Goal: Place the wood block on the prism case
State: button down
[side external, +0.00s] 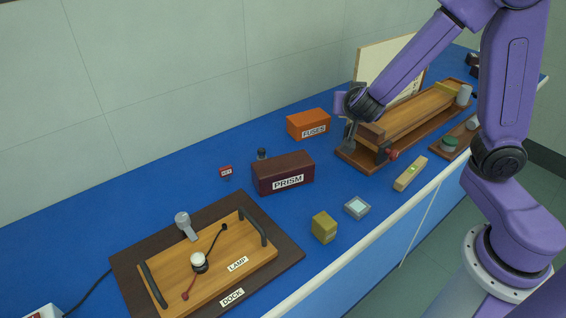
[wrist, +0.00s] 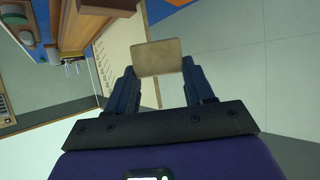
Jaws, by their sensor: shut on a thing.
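The wood block (wrist: 158,58) is a tan, flat-faced piece held between the two fingers of my gripper (wrist: 160,85) in the wrist view. My gripper (side external: 348,138) is shut on it. In the side view my gripper is at the near left end of the long wooden bench, behind and right of the prism case; the held block is hard to make out there. The prism case (side external: 283,173) is a dark maroon box with a white PRISM label, standing on the blue table with its top bare. My gripper is apart from it.
An orange FUSES box (side external: 308,124) stands behind the prism case. The long wooden bench (side external: 425,112) is at right. A yellowish block (side external: 324,227), a small glass-topped box (side external: 357,207) and a level (side external: 410,173) lie in front. The lamp board (side external: 215,262) is at front left.

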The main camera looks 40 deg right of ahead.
jog(key=s+a+n+t+y, duration=0.3)
jog(key=s+a+n+y, duration=0.2)
jog(key=a+n+y, duration=0.45)
jog(key=n+y, duration=0.4)
send_over(292, 166)
notch_tip(292, 166, down, 4)
jog(key=f, duration=0.1)
jog(key=shift+f, duration=3.75)
jog(key=shift+f, duration=0.1)
jog(key=shift+c, duration=2.1)
grip_release()
